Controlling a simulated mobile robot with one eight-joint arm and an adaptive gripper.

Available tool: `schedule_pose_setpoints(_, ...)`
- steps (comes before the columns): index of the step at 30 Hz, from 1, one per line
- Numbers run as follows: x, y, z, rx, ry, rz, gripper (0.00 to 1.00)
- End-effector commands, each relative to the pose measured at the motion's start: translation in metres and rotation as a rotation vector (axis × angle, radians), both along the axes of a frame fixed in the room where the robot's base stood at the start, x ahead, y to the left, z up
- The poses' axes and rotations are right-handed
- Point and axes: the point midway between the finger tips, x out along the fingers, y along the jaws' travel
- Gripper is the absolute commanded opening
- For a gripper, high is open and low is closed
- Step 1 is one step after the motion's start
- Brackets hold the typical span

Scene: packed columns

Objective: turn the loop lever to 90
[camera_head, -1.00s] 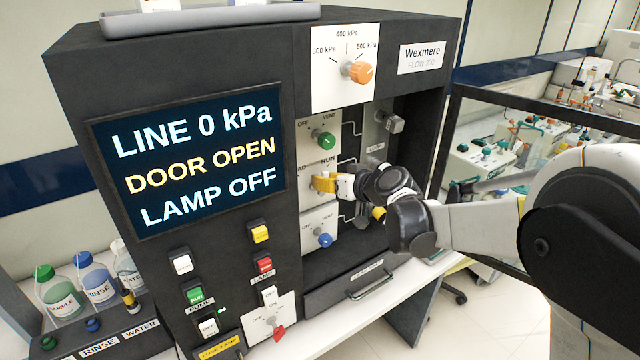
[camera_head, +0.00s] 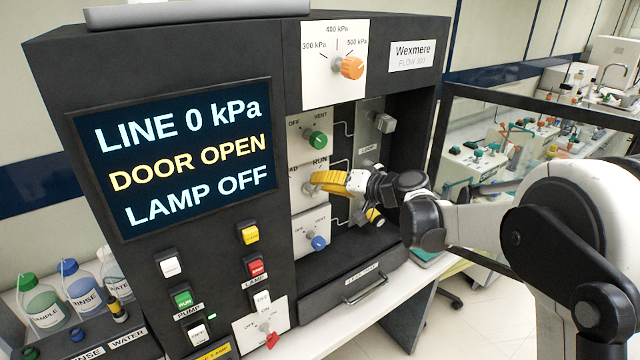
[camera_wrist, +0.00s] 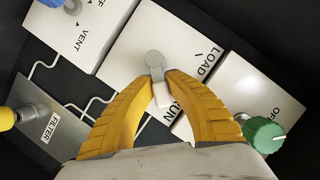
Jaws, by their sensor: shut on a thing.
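The loop lever (camera_wrist: 154,62) is a small grey handle with a pale tip on the white LOAD/RUN panel (camera_wrist: 130,45). In the wrist view it points down and slightly right from its round pivot, its tip left of the RUN label. My gripper (camera_wrist: 160,85) has yellow ribbed fingers, shut on the lever from both sides. In the head view my gripper (camera_head: 322,182) reaches in from the right at the middle panel and hides most of the lever. The screen (camera_head: 180,150) reads LINE 0 kPa, DOOR OPEN, LAMP OFF.
A green knob (camera_head: 316,138) sits above the lever and a blue knob (camera_head: 318,243) below. An orange knob (camera_head: 350,67) is higher up. A grey FILTER fitting (camera_wrist: 45,120) is beside the panel. The open door frame (camera_head: 540,105) stands at the right, behind my arm.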

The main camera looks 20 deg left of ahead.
Motion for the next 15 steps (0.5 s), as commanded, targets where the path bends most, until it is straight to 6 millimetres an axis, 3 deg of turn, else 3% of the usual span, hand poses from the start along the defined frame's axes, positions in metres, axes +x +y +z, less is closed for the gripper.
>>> schedule_pose_setpoints(13,0.0017,-0.0017,0.0000,0.005,0.004,-0.005,0.00)
schedule_pose_setpoints(14,0.0017,-0.0017,0.0000,0.005,0.004,-0.005,0.24)
schedule_pose_setpoints(15,0.0015,-0.0016,-0.0001,0.004,0.004,-0.004,0.37)
